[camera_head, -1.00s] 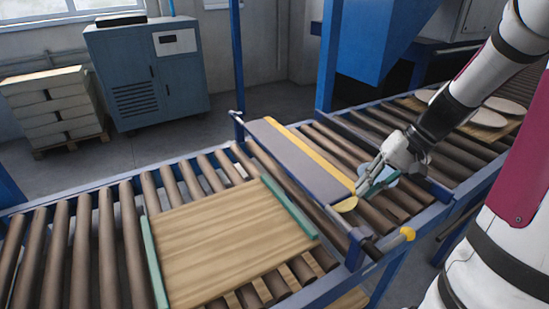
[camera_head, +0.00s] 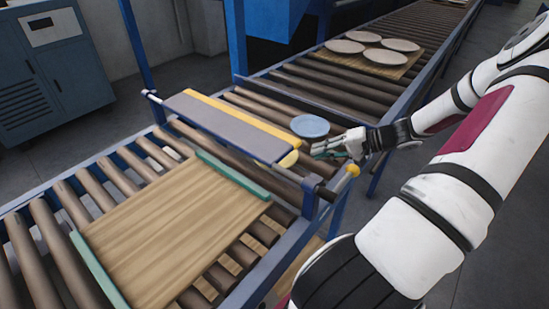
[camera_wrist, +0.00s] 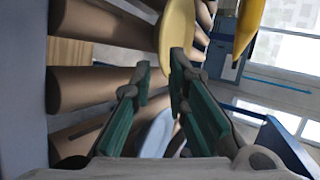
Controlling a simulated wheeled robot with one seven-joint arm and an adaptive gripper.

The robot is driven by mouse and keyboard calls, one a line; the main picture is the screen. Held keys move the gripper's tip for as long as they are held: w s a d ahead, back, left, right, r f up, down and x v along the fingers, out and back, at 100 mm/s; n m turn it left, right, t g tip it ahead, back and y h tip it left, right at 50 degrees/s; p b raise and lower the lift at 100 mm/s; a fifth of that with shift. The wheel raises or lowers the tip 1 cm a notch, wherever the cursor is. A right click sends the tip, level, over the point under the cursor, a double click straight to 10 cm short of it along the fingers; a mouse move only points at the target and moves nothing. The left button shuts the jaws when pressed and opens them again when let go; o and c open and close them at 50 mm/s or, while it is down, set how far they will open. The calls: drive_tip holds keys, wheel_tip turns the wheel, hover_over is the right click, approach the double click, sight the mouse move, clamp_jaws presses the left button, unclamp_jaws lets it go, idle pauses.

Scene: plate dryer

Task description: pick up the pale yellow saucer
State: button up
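The pale yellow saucer (camera_head: 289,159) shows only as a small part beside the near end of the grey belt section in the head view; the rest is hidden. In the wrist view the saucer (camera_wrist: 177,35) appears nearly edge-on, just beyond my fingertips. My gripper (camera_head: 317,150) is low over the rollers, right of the saucer. In the wrist view its green-padded fingers (camera_wrist: 161,75) are apart, with the saucer's lower edge near the gap. Contact cannot be told.
A light blue plate (camera_head: 310,126) lies on the rollers just behind my gripper; it also shows in the wrist view (camera_wrist: 157,135). A yellow-capped bar end (camera_head: 352,171) is close by. A wooden board (camera_head: 170,235) lies at front left. Several pale plates (camera_head: 345,46) sit on a far board.

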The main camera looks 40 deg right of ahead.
sight(297, 157)
drive_tip(key=x, duration=0.8)
drive_tip(key=shift+w+a+f, duration=0.15)
drive_tip(key=shift+w+a, duration=0.05)
drive_tip(key=shift+a, duration=0.05)
clamp_jaws()
